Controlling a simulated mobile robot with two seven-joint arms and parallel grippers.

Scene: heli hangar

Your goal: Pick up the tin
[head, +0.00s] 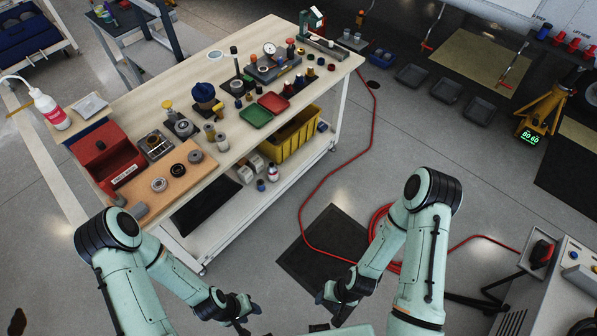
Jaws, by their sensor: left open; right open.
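Several small cylinders stand on the workbench (150,97), and I cannot tell for sure which one is the tin. A pale metallic cylinder (222,142) stands near the bench's front edge, with a tan-topped one (209,131) just behind it. My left gripper (249,317) is open at the bottom of the head view, in front of the bench and well apart from these cylinders. My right gripper (329,305) is open to its right, over the floor near a dark mat. Both look empty.
A red box (103,160), an orange board (172,184) with round parts, a green tray (255,115) and a red tray (272,102) crowd the bench. A yellow bin (291,136) sits on the lower shelf. A red hose (310,200) crosses the floor.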

